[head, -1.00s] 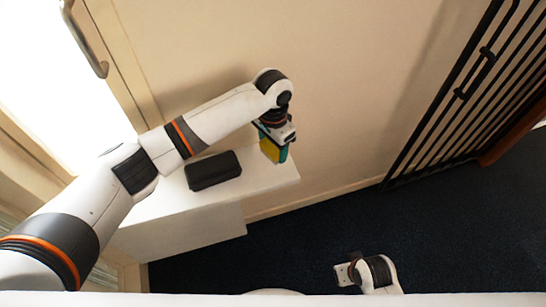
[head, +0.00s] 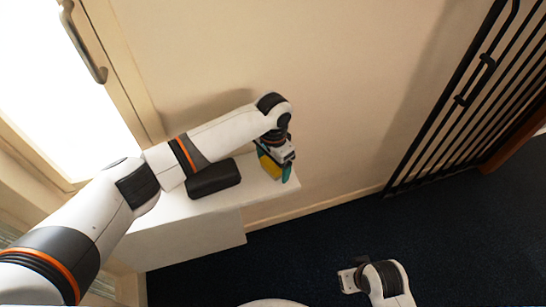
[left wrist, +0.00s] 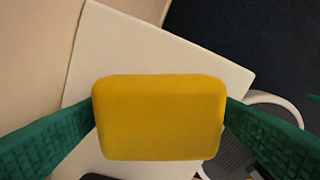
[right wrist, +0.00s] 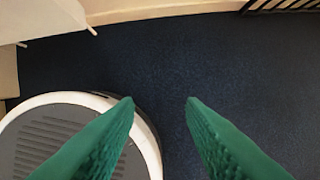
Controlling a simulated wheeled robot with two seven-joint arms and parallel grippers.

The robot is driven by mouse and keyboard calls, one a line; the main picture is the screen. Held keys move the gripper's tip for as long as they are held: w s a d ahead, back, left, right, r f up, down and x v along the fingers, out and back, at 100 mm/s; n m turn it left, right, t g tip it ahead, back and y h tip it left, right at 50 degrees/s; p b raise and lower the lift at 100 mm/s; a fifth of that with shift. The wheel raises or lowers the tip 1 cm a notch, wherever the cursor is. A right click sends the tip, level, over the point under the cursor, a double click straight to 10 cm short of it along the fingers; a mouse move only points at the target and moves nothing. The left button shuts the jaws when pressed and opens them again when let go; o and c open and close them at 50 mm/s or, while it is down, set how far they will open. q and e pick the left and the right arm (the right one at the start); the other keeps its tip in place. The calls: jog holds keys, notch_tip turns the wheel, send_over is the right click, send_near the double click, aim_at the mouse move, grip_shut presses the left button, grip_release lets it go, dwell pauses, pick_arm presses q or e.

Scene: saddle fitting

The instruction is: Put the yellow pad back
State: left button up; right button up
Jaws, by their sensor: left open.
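The yellow pad (head: 268,166) is a rounded block at the right end of the white shelf unit (head: 190,228). In the left wrist view the yellow pad (left wrist: 158,117) lies between the green fingers, close to or touching both; the white top is behind it. I cannot tell whether it rests on the top. My left gripper (head: 276,170) points down around the pad, its jaws open. My right gripper (right wrist: 160,103) is open and empty above the dark floor; in the head view its wrist shows low, right of the middle.
A black rounded case (head: 213,178) lies on the shelf top left of the pad. A beige wall (head: 350,100) stands behind. A black barred gate (head: 465,100) is at the right. The dark carpet (head: 440,230) is clear in the middle.

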pick_arm(q)
jog(key=shift+r, duration=0.4)
notch_tip(320, 180, up, 11)
jog(key=p, duration=0.2)
jog(key=shift+r+p, duration=0.15)
jog(key=shift+p, duration=0.25)
pick_arm(e)
notch_tip(320, 180, down, 10)
jog(key=s, duration=0.2)
jog(key=shift+g, duration=0.3)
jog(key=shift+r, duration=0.1)
